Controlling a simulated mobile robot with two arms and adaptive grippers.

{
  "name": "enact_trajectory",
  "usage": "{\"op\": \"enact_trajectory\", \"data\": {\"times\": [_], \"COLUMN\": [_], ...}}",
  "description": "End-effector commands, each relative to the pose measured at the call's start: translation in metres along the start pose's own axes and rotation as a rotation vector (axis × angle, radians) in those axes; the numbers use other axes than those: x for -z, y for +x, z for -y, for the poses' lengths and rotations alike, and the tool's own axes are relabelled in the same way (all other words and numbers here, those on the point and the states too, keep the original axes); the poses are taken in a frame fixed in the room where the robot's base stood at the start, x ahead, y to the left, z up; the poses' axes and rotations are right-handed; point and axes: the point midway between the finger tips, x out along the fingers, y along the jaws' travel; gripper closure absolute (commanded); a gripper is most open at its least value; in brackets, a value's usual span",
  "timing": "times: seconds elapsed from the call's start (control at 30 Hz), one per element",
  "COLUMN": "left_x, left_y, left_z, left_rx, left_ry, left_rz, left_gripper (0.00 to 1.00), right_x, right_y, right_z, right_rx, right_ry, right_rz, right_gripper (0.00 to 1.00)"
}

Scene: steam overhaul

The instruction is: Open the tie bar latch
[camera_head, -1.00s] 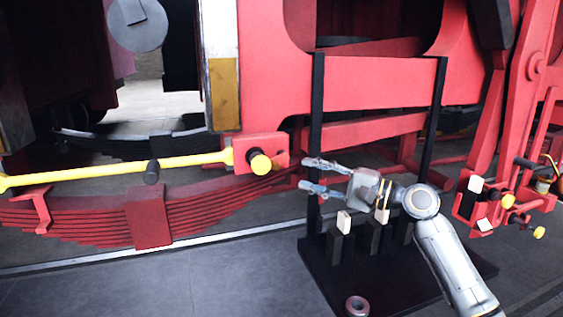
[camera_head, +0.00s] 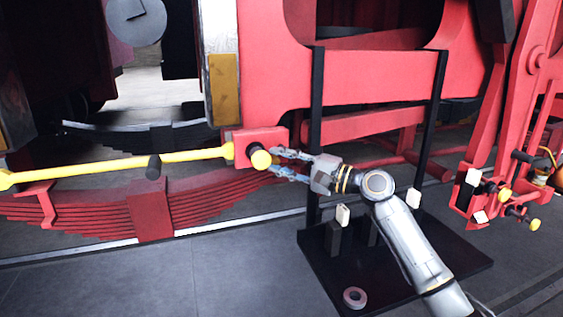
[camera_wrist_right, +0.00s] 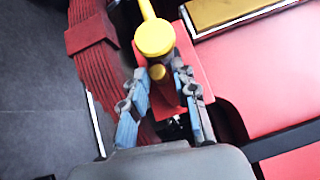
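The yellow tie bar (camera_head: 110,164) runs from the left edge to a red block (camera_head: 240,140) on the red frame. A round yellow knob (camera_head: 261,159) sticks out at its right end. My right gripper (camera_head: 274,160) is open, its fingertips close to the right side of the knob. In the right wrist view the bar's large round yellow end (camera_wrist_right: 153,38) lies just past the fingertips. A smaller yellow-tipped piece (camera_wrist_right: 183,74) shows between the spread fingers (camera_wrist_right: 167,80); I cannot tell whether they touch it. My left gripper is not in view.
A black stand (camera_head: 400,262) with upright posts and white-topped pegs stands below my right arm; a ring (camera_head: 355,297) lies on its base. A red leaf spring (camera_head: 100,210) is under the bar. Red linkage with yellow knobs (camera_head: 505,195) is at right.

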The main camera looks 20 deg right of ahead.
Motion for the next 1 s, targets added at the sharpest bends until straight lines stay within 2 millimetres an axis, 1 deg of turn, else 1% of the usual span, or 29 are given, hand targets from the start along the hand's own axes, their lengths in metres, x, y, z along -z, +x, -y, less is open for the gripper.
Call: {"op": "enact_trajectory", "data": {"times": [1.0], "left_x": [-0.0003], "left_y": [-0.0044], "left_z": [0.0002], "left_rx": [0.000], "left_ry": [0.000], "left_rz": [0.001], "left_gripper": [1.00], "right_x": [0.0021], "right_y": [-0.0007], "right_z": [-0.0051], "right_rx": [-0.034], "right_ry": [-0.022], "right_rz": [-0.003], "right_gripper": [1.00]}}
